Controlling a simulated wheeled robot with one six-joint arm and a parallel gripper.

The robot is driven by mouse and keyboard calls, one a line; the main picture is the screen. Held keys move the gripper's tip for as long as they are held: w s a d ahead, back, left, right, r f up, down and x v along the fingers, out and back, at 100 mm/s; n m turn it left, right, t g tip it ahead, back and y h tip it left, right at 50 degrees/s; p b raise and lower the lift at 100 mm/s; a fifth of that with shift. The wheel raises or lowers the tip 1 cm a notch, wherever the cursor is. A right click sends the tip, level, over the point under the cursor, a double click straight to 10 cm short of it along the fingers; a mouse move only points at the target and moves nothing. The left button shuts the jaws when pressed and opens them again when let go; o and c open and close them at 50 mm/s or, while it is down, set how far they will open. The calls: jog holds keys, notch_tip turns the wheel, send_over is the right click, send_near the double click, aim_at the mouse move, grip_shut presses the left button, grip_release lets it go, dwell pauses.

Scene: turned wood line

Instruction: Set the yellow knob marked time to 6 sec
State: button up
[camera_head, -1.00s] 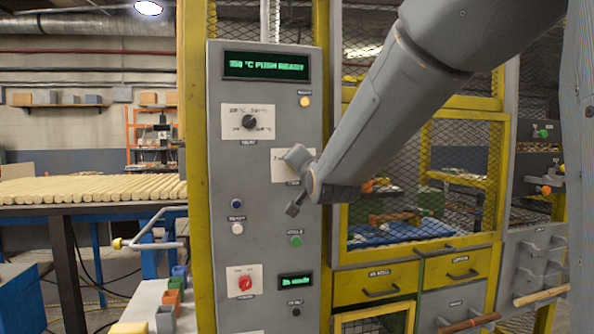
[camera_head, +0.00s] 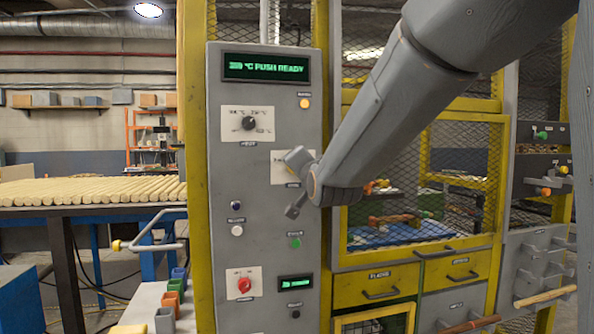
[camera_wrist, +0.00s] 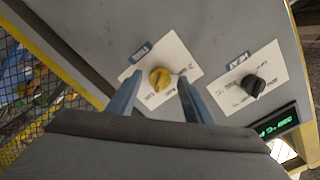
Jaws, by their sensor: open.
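The yellow knob (camera_wrist: 160,78) sits on a white plate (camera_wrist: 184,58) labelled TIME in the wrist view. The scale marks and the knob's exact setting are too small to read. My gripper (camera_wrist: 159,84) is open, with one blue-grey finger on each side of the knob. Gaps show between the fingers and the knob, and I cannot tell whether either touches it. In the head view my wrist hides the knob, and only part of its white plate (camera_head: 279,168) shows on the grey control panel (camera_head: 262,205).
The black HEAT knob (camera_head: 249,123) is above the time plate. A green button (camera_head: 295,243), a red knob (camera_head: 244,285) and a small display (camera_head: 296,283) lie below. A yellow mesh enclosure (camera_head: 420,255) stands right.

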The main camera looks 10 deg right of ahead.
jog(key=s, duration=0.7)
jog(key=shift+s+b, duration=0.2)
jog(key=shift+b, duration=0.25)
jog(key=shift+f, duration=0.1)
jog(key=s+f+n+g+p, duration=0.1)
jog(key=s+f+n+g, duration=0.3)
jog(key=f, duration=0.8)
jog(key=s+f+n+g+p, duration=0.1)
jog(key=s+f+g, duration=0.45)
jog(key=f, duration=0.65)
jog(key=s+f+n+g+p, duration=0.1)
jog(key=s+f+g, duration=0.3)
jog(key=s, duration=0.5)
jog(key=s+f+n+g+p, duration=0.1)
jog(key=s+f+n+g, duration=0.2)
jog(key=s+f, duration=0.4)
jog(key=shift+s+n+g, duration=0.3)
jog(key=shift+s+g, duration=0.45)
jog(key=shift+s, duration=0.4)
